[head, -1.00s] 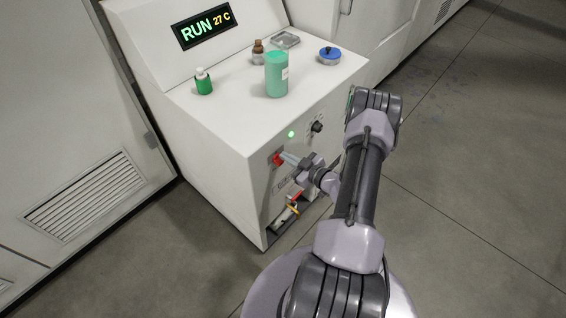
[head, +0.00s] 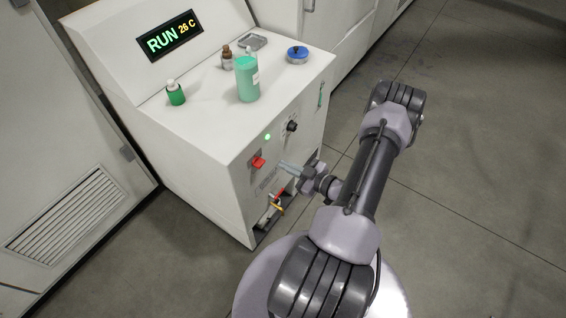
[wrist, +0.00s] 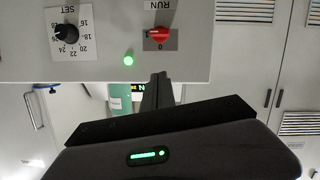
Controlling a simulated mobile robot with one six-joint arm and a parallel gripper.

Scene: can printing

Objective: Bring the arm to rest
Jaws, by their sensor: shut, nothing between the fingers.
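My arm reaches across the right of the head view, and my gripper (head: 288,167) points left toward the front of a white machine (head: 210,132). The gripper is shut and empty, a short way from the panel. The red switch (head: 258,162) sits on that panel, apart from the fingertips. In the wrist view the gripper fingers (wrist: 158,92) show edge-on below the red switch (wrist: 159,34), which appears upside down with the labels RUN and 0. A green light (head: 267,137) is lit, and the display (head: 170,36) reads RUN 26 C.
A black knob (head: 292,126) and red-handled valve (head: 279,195) are on the front. Open floor (head: 470,130) lies right.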

